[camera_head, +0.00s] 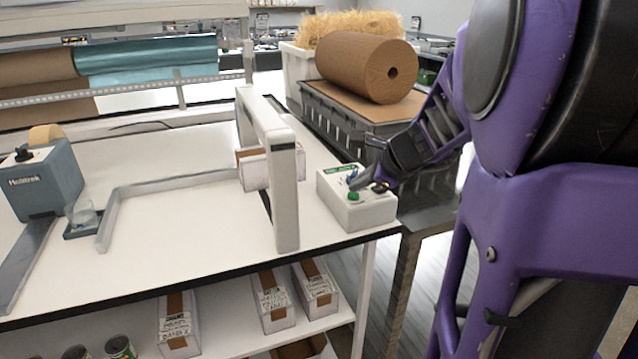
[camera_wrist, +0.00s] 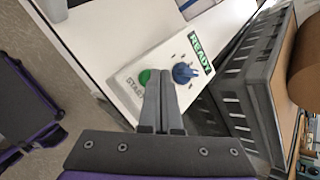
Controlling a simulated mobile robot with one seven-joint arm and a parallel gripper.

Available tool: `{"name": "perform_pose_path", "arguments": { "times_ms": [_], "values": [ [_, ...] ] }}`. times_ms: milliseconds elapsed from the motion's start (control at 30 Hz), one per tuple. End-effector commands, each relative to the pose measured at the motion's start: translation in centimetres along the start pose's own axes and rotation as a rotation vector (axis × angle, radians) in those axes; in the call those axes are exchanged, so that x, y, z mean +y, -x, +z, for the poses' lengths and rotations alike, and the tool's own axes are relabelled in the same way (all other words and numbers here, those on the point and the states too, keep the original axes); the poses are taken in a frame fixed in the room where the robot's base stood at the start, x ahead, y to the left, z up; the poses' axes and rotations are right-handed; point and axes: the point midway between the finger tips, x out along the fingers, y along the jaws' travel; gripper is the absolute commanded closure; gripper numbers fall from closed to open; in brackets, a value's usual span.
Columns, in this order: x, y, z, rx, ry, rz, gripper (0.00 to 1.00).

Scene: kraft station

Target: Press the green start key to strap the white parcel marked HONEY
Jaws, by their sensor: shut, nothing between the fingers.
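The green start key (camera_head: 354,196) is a round button on a white control box (camera_head: 345,212) near the table's right edge. In the wrist view the green key (camera_wrist: 145,77) lies just left of my fingertips, beside the word START. My gripper (camera_head: 360,183) is shut and empty, with its tips over the box close to the key; I cannot tell if they touch it. It also shows in the wrist view (camera_wrist: 161,72). A white parcel with a brown band (camera_head: 256,171) sits within the white strapping arch (camera_head: 284,190); no HONEY mark is readable on it.
A blue knob (camera_wrist: 185,73) and a green READY sign (camera_wrist: 201,53) are on the box beside my fingers. A tape dispenser (camera_head: 45,180) stands at left. A brown paper roll (camera_head: 360,68) lies on a dark crate behind. Labelled parcels (camera_head: 272,302) lie on the lower shelf.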

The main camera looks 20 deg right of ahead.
Motion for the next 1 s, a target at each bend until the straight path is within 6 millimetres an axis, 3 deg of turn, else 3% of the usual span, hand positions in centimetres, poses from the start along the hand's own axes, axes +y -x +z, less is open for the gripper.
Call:
{"name": "perform_pose_path", "arguments": {
  "times_ms": [1000],
  "values": [
    [0.39,-0.52,-0.39,0.0,0.0,0.001,1.0]
  ]
}}
